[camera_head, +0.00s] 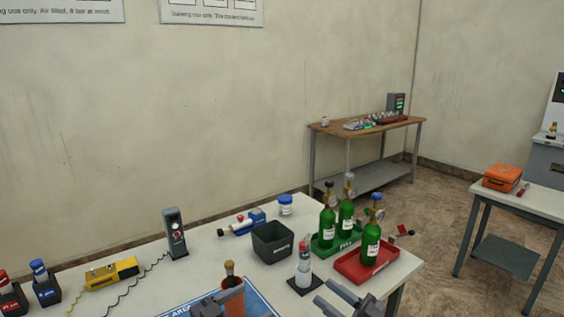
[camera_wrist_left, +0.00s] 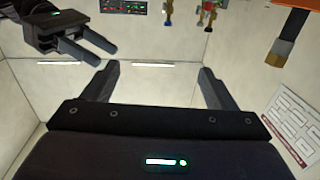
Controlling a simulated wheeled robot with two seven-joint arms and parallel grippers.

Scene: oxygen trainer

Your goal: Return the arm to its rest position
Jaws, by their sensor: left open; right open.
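My left gripper (camera_head: 216,300) shows at the bottom edge of the head view, beside an orange cup (camera_head: 233,298) with a brush standing in it. In the left wrist view its two fingers (camera_wrist_left: 156,80) are wide apart with nothing between them. The orange cup (camera_wrist_left: 302,20) and brush hang inverted at the upper right there, apart from the fingers. My right gripper (camera_head: 345,301) is at the bottom of the head view, right of the cup, open and empty. It also shows at the upper left of the left wrist view (camera_wrist_left: 88,52).
A dark bin (camera_head: 273,243), a bottle on a black pad (camera_head: 304,270) and green cylinders in a green tray (camera_head: 326,250) and a red tray (camera_head: 367,268) stand near my grippers. A grey upright device (camera_head: 175,234) and yellow tool (camera_head: 111,273) are left.

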